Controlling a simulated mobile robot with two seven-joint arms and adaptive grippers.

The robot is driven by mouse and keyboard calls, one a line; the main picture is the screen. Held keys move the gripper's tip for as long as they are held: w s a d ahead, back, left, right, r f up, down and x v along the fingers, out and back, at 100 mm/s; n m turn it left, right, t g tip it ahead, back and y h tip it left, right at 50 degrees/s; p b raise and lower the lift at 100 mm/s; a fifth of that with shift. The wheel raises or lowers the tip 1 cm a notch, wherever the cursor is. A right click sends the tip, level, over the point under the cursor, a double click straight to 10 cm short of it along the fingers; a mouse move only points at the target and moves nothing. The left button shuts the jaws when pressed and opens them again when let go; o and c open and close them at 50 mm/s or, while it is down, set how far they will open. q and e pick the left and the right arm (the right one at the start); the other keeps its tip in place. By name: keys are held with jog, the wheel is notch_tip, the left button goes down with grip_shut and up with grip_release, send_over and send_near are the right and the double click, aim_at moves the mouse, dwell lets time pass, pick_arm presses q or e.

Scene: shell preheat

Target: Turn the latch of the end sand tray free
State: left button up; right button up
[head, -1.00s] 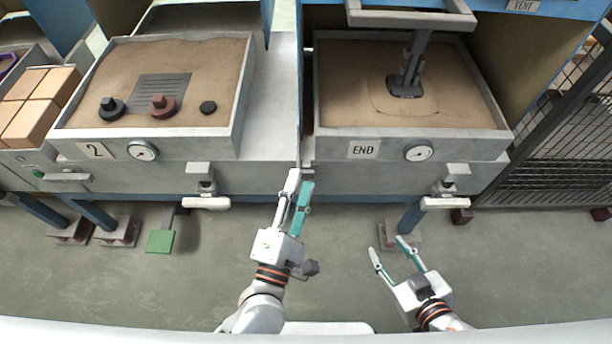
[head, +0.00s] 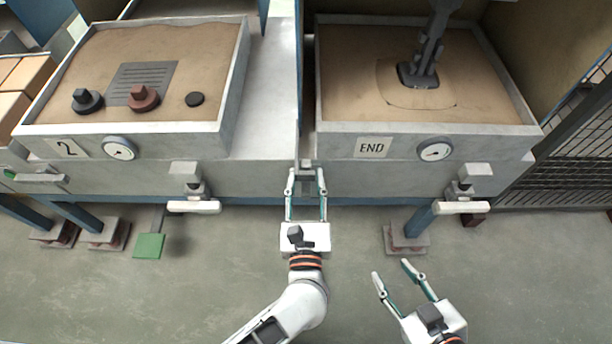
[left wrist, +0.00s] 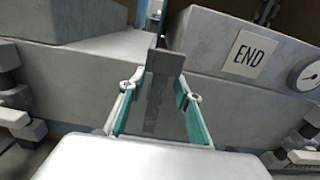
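The end sand tray (head: 336,147) stands at right in the head view, with an END label that also shows in the left wrist view (left wrist: 250,53). A white bar handle (head: 462,207) hangs on a grey bracket below its right front; it looks like a latch. An upright grey bar (left wrist: 163,85) stands by the tray's left front corner. My left gripper (head: 306,188) is open, its fingers pointing at this bar, with the bar between them in the left wrist view; contact is unclear. My right gripper (head: 391,281) is open and empty, in front of and below the tray.
Tray 2 (head: 230,113) stands at left with a similar white handle (head: 193,207) below it. A green pedal (head: 149,246) is near the floor. A mesh fence (head: 570,160) stands at right.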

pick_arm(q)
jog(key=shift+w, duration=0.5)
grip_shut()
